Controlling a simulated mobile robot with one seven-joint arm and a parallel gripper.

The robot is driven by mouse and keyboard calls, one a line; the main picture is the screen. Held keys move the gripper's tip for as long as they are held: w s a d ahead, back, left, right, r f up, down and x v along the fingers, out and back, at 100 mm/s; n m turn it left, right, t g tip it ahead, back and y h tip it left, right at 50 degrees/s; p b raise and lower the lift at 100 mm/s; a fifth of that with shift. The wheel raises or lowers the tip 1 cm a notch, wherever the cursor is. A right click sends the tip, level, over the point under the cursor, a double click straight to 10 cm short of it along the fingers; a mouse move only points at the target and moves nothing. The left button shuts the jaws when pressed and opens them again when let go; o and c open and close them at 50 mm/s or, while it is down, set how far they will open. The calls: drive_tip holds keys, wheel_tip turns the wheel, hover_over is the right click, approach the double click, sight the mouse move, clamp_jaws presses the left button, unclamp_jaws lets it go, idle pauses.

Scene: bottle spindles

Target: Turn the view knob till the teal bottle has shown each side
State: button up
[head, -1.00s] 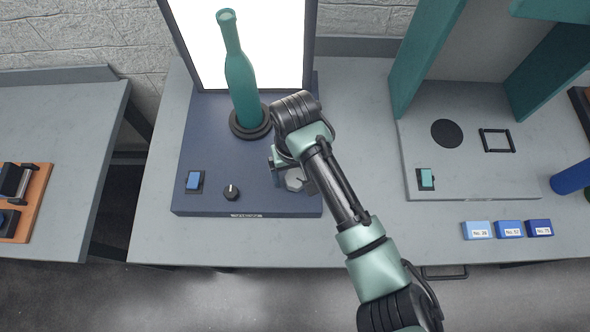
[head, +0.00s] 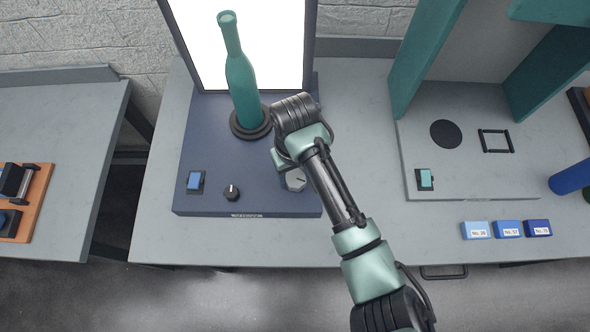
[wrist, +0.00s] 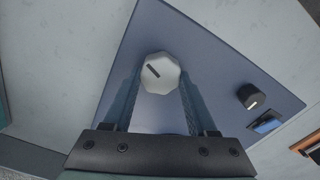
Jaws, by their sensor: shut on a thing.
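The teal bottle (head: 241,75) stands upright on a round black spindle (head: 250,122) in front of a bright white panel. The view knob, a pale grey many-sided knob with a dark mark, shows in the wrist view (wrist: 160,73) between my fingers. It also shows in the head view (head: 296,180), partly beside my wrist. My gripper (wrist: 160,88) is shut on this knob, one finger on each side of it. In the head view my wrist hides the fingers.
The blue base has a small black knob (head: 231,193) and a blue switch (head: 195,181) at its front left.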

sight(294, 176)
drive_tip(key=shift+a+n+p, duration=0.1)
drive_tip(key=shift+n+p, duration=0.5)
drive_tip(key=shift+n, duration=1.5)
drive_tip(key=o, duration=1.4)
drive_tip(key=shift+c, duration=0.2)
drive_tip(key=shift+r, duration=0.15)
wheel_tip(294, 176, up, 13)
drive_tip(key=shift+p, duration=0.45)
